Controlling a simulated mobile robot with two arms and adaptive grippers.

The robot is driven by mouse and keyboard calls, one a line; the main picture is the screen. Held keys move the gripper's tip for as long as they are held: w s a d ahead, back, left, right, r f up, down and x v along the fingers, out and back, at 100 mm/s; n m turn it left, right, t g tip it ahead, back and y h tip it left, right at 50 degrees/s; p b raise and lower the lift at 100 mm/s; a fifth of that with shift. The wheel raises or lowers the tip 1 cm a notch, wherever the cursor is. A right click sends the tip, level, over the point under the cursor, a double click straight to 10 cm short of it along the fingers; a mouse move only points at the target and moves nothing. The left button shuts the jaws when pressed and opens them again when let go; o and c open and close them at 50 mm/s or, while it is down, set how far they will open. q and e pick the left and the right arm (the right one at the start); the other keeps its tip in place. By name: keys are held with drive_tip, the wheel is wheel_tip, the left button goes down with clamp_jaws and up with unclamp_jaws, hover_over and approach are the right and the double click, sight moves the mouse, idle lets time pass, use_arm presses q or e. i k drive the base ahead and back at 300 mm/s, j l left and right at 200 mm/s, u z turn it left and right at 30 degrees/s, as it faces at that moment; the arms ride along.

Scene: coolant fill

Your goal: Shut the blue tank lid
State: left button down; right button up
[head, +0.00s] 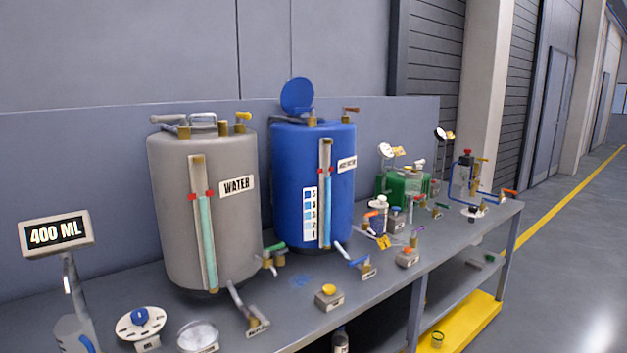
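The blue tank (285,190) stands upright on the grey bench, right of the grey water tank. It has a sight tube and a numbered scale on its front. Its round blue lid (297,95) stands up open above the tank top, towards the back. Brass fittings sit on the tank top near the lid. Neither of my grippers shows in the head view.
The grey water tank (200,215) stands to the left. The bench (330,270) carries small valves, a yellow button box (328,297) and a green container (405,186). A "400 ML" display (57,234) stands at front left. Open floor lies to the right.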

sight(298, 91)
drive_tip(key=i+l, duration=0.2)
drive_tip(key=l, duration=0.2)
drive_tip(key=i+l+z, duration=0.15)
drive_tip(key=l, duration=0.3)
drive_tip(key=i+l, duration=0.2)
drive_tip(key=l, duration=0.2)
drive_tip(key=z, duration=0.05)
